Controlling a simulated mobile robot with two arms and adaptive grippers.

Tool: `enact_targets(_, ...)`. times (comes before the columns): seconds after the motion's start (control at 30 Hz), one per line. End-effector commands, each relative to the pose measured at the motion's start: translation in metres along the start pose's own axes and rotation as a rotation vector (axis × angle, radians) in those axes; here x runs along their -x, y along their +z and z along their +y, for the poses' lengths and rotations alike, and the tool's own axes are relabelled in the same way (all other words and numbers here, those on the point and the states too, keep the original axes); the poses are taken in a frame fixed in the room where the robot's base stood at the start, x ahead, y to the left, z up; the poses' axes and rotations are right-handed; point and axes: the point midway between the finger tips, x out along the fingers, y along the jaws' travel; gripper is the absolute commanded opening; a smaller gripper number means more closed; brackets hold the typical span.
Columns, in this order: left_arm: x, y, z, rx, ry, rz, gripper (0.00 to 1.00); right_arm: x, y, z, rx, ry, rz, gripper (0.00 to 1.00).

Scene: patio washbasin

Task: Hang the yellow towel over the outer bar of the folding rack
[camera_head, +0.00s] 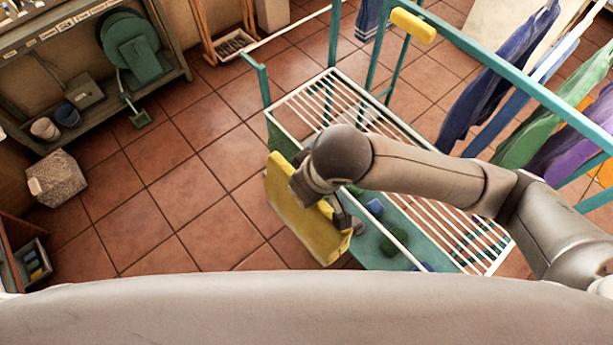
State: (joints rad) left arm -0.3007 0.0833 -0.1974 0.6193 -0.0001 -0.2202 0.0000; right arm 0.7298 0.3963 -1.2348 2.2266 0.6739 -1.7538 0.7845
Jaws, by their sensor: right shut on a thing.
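The yellow towel (290,212) hangs as a flat, slanted sheet at the lower left side of the folding rack. My right gripper (328,206) is shut on the yellow towel near its upper edge. My right arm comes in from the right across the rack and hides part of the towel and the rack's near left edge. The folding rack (318,98) has a teal frame and a white slatted top. I cannot tell whether the towel touches the rack or lies over a bar. My left gripper is not in view.
Several coloured cloths (490,85) hang on the rack's right side. A yellow piece (412,25) sits on its upper teal rail. Small blue and green items lie beneath the slats. A wooden shelf (165,40) and a stone block (57,180) stand left. The tiled floor (170,190) between is clear.

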Motion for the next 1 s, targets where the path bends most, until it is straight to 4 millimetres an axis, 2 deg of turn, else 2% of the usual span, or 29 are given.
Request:
enact_targets(0.13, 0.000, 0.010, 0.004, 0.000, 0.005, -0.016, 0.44, 0.000, 0.000, 0.001, -0.001, 0.001, 0.002, 0.00)
enact_targets(0.33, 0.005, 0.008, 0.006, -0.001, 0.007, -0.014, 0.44, 0.000, 0.000, 0.014, -0.005, 0.003, -0.001, 0.00)
enact_targets(0.63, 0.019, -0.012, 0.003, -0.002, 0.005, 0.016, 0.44, -0.002, 0.003, 0.065, -0.007, 0.005, -0.002, 0.00)
enact_targets(0.8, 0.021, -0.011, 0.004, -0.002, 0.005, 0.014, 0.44, -0.006, 0.004, 0.094, -0.006, 0.005, -0.001, 0.00)
enact_targets(1.0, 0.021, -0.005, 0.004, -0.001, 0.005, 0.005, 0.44, -0.008, 0.005, 0.117, -0.004, 0.004, 0.000, 0.00)
